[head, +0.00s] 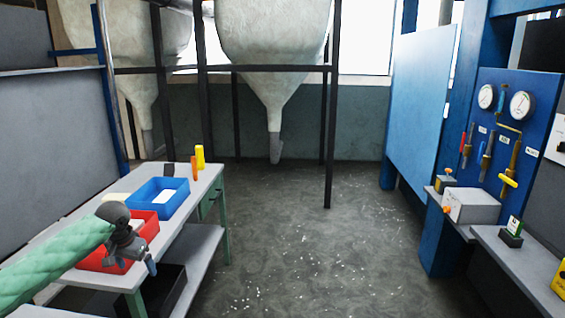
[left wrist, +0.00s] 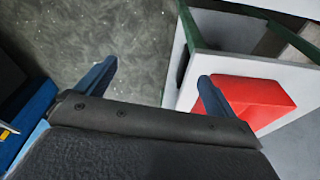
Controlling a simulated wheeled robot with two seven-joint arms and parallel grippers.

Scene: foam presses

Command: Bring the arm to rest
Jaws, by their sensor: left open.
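My left arm (head: 60,262), in a green padded sleeve, reaches in from the left over the workbench. My left gripper (head: 151,268) points down near the front right corner of the red tray (head: 150,229). It is open, and in the left wrist view its two blue fingers (left wrist: 157,70) stand apart with only floor and bench edge seen between them. The red tray also shows in the left wrist view (left wrist: 265,100), behind the right finger. I see nothing held. My right gripper is not in view.
The bench (head: 205,187) also bears a blue tray (head: 163,212) and small yellow (head: 200,156) and orange (head: 195,170) items. A black bin (head: 165,292) is underneath. The speckled floor (head: 285,240) is open. A blue gauge panel (head: 512,140) and shelf stand at right.

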